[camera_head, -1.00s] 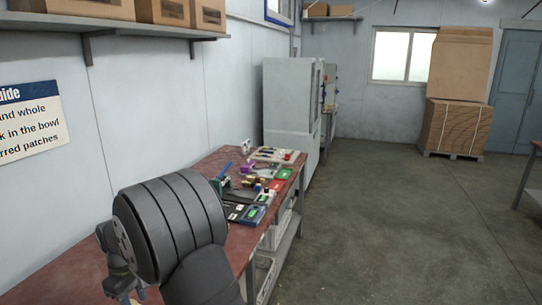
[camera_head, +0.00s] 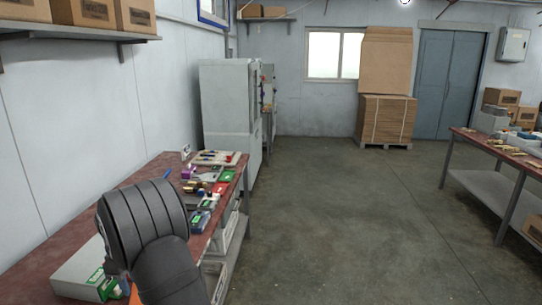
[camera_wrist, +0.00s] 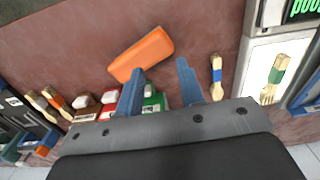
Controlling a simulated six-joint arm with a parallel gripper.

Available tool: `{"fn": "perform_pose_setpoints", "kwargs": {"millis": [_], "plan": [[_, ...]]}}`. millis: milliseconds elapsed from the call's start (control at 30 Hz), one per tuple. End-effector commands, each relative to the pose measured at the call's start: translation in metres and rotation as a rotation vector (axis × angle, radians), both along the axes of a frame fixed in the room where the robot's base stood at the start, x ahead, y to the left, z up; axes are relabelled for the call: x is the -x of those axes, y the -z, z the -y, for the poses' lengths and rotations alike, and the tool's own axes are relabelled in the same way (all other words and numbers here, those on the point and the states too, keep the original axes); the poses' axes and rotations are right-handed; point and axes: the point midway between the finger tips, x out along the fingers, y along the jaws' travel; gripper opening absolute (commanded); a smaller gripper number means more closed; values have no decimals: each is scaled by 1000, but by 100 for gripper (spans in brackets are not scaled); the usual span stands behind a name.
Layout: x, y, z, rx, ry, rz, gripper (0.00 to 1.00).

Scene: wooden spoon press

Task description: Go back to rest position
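My gripper (camera_wrist: 160,88) shows in the wrist view with its two blue fingers spread apart and nothing between them. It hangs over the red-brown bench top (camera_wrist: 70,45). An orange block (camera_wrist: 142,54) lies on the bench just beyond the left fingertip. In the head view my dark arm covers part of the bench (camera_head: 35,275), and my gripper's fingers cannot be made out there.
A grey-white box (camera_head: 80,275) with a green label stands at the bench's near end. Several parts crowd the far end. Open floor (camera_head: 330,210) lies to the right, before another bench (camera_head: 490,145).

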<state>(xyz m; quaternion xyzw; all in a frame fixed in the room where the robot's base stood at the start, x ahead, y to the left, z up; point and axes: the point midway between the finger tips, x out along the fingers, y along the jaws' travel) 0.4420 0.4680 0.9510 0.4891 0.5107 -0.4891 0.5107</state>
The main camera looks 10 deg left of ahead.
Motion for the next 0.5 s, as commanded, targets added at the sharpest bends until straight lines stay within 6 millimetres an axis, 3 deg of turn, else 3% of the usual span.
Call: {"fn": "perform_pose_setpoints", "kwargs": {"millis": [33,500], "plan": [[-9,4,2,1,0,-1,35],[28,54,-77,1,-5,-1,35]]}}
